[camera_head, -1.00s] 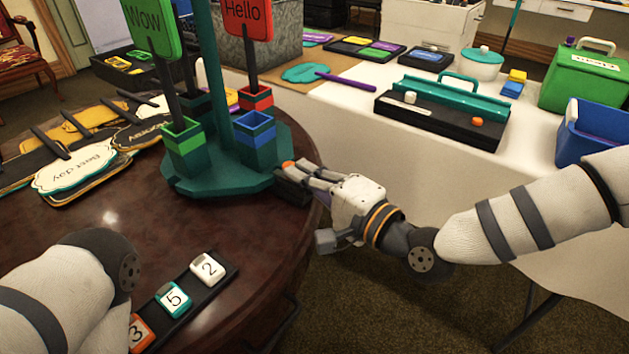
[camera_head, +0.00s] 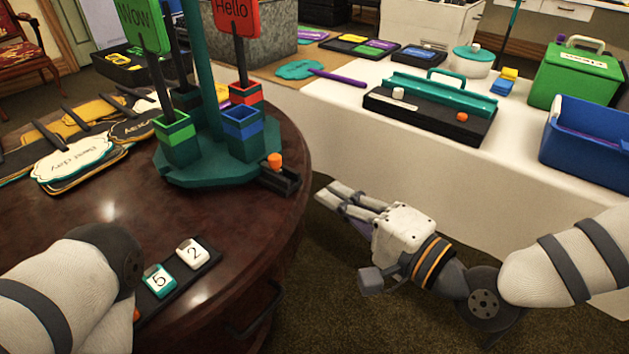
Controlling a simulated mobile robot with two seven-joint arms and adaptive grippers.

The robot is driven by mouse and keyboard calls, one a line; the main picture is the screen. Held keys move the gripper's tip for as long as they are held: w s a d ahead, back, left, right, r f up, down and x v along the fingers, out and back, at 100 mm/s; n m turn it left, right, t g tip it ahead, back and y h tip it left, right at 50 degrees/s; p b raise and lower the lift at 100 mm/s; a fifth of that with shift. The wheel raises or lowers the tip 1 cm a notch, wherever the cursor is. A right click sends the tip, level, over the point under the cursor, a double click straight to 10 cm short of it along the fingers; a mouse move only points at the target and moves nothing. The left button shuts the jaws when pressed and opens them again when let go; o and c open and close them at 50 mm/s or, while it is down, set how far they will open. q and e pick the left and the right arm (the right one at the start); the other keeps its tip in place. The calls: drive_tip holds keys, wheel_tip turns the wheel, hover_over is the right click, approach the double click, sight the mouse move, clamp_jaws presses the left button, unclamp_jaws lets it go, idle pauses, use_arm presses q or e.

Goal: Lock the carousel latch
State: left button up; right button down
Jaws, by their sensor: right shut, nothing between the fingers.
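The carousel (camera_head: 205,165) is a teal base with a post and coloured square holders on the round dark table. Its latch (camera_head: 281,180) is a small black block with an upright orange knob (camera_head: 274,160), at the base's right edge near the table rim. The knob stands toward the block's left end, close to the carousel base. I cannot tell whether the latch is engaged. My right gripper (camera_head: 324,199) is shut and empty, off the table to the right of the latch and apart from it. My left arm shows at lower left, but its gripper is not in view.
A green "Wow" sign (camera_head: 140,25) and a red "Hello" sign (camera_head: 236,20) stand in the holders. A number strip (camera_head: 205,262) lies at the table's front. Lettered signs (camera_head: 75,165) lie at left. A white-covered table (camera_head: 350,125) with boxes stands behind my right arm.

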drive_tip(key=shift+v, duration=1.4)
